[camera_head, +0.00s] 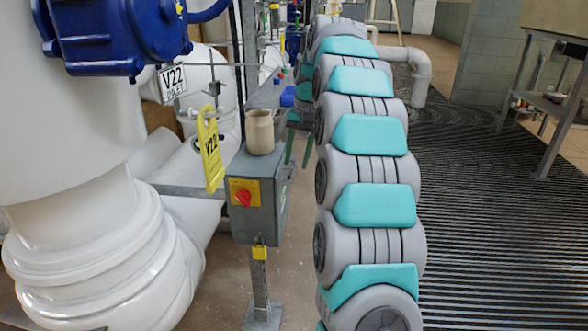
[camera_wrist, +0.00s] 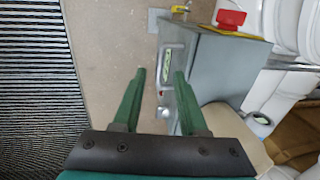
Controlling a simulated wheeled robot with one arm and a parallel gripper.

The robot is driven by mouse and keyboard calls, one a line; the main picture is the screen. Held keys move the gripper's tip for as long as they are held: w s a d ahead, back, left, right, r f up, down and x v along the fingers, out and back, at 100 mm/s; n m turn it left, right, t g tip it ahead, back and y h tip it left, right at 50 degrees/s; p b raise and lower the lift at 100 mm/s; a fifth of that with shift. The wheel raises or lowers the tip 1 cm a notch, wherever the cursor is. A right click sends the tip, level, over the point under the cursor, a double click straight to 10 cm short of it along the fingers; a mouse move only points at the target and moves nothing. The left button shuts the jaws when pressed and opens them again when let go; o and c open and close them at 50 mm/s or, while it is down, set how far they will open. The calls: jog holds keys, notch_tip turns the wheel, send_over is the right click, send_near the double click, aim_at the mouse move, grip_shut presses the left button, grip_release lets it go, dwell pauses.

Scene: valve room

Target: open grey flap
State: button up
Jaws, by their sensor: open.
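A grey metal box (camera_head: 262,222) stands on a post, with a red knob (camera_head: 243,198) on a yellow plate at its front. In the wrist view, a narrow grey side face, seemingly the grey flap (camera_wrist: 182,44), carries a pale elongated handle or slot (camera_wrist: 171,64). My gripper (camera_wrist: 160,72) has two green fingers, spread apart with nothing held. The right fingertip lies in front of the side face, near the handle; the left appears over the floor. Contact cannot be told. In the head view the green fingers (camera_head: 298,148) show just behind the box.
A beige jar (camera_head: 260,132) stands on the box top. Ribbed black matting (camera_head: 480,230) and a metal table (camera_head: 550,105) lie right of my arm.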

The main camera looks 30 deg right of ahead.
aim_at(293, 175)
jog(key=shift+w+a+f, duration=0.1)
jog(key=shift+a+f, duration=0.05)
jog(key=shift+f, duration=0.7)
jog(key=shift+a+f, duration=0.15)
jog(key=shift+f, duration=0.7)
grip_shut()
